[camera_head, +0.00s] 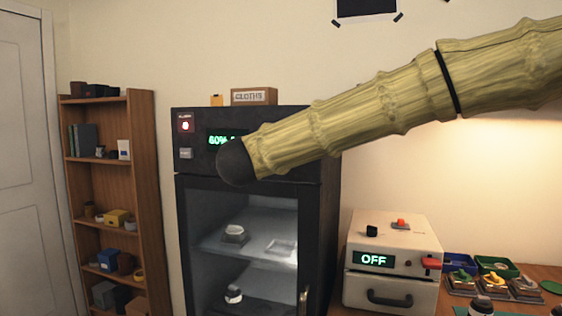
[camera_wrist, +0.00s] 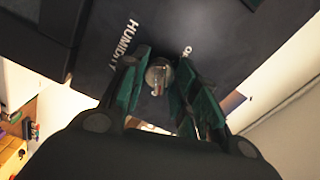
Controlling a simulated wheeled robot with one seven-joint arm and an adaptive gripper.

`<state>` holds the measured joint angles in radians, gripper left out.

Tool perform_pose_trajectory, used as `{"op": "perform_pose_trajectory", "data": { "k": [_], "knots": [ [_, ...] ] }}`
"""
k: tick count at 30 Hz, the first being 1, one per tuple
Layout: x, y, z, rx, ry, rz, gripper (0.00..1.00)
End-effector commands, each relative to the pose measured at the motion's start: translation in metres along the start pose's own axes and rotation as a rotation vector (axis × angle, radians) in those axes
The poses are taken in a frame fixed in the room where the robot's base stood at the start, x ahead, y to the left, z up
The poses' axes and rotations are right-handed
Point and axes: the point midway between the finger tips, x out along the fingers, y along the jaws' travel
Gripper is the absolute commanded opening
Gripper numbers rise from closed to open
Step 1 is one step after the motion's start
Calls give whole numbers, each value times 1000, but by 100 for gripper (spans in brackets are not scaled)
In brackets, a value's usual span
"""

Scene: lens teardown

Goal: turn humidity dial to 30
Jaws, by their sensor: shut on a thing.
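The dark cabinet (camera_head: 190,165) stands in the middle of the head view, with a glass door below its control panel. A green display (camera_head: 216,140) on the panel reads 60%, its right end hidden behind my arm. In the wrist view, the humidity dial (camera_wrist: 159,74) is a small round metallic knob beside the printed word HUMIDITY. My gripper (camera_wrist: 158,88) is shut on the dial, one green-padded finger on each side. In the head view my arm crosses in front of the panel and hides the dial and the fingers.
A red lit indicator (camera_head: 185,124) and a small button (camera_head: 186,153) sit at the panel's left. A CLOTHS box (camera_head: 254,96) is on top. A cream device (camera_head: 392,262) reading OFF stands at the right, near trays (camera_head: 497,267). A bookshelf (camera_head: 145,170) stands left.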

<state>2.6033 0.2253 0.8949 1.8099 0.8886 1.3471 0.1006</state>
Motion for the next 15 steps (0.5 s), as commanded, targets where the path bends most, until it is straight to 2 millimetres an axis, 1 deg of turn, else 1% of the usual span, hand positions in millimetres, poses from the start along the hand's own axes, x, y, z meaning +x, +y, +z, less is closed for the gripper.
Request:
{"op": "perform_pose_trajectory", "data": {
  "k": [1,6,15],
  "knots": [
    [0,4,1,27,1,0,6],
    [0,2,0,106,1,0,6],
    [0,1,0,163,1,1,6]
  ]
}}
